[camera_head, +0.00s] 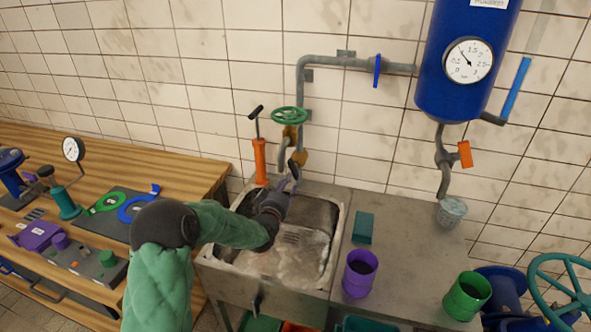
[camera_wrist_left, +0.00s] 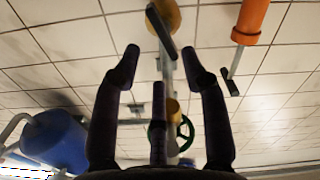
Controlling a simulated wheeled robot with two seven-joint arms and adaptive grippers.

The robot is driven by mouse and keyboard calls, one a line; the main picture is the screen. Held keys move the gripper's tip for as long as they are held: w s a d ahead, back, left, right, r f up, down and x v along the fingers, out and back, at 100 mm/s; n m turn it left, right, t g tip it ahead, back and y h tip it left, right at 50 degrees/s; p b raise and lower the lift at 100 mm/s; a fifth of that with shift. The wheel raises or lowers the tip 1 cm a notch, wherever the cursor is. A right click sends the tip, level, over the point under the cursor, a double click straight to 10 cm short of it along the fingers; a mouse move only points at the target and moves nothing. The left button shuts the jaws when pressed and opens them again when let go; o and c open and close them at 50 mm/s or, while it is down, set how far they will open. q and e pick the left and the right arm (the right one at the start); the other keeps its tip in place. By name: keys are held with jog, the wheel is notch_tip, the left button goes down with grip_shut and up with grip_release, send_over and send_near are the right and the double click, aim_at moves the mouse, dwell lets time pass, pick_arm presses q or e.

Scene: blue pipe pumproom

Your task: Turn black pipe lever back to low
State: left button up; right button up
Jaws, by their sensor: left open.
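The black pipe lever (camera_wrist_left: 161,32) is a short dark bar in front of a brass valve body (camera_wrist_left: 168,14) at the top of the left wrist view. In the head view the brass valve (camera_head: 300,157) sits on the grey pipe above the sink, and the lever is hard to tell from my fingers. My left gripper (camera_head: 292,178) is above the sink, just below that valve. In the left wrist view my left gripper (camera_wrist_left: 162,54) is open, with the lever's lower end between its two outer fingertips. I cannot tell whether they touch. My right gripper is not in view.
A green handwheel (camera_head: 288,115) is above the valve. An orange pump (camera_head: 260,160) with a black handle stands left of it. The metal sink (camera_head: 335,240) lies below. A purple cup (camera_head: 360,272) and a green cup (camera_head: 467,296) stand on the counter to the right.

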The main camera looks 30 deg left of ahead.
aim_at(293, 172)
pick_arm(q)
jog(key=b+x, duration=0.2)
jog(key=x, duration=0.7)
jog(key=shift+s+f, duration=0.1)
grip_shut()
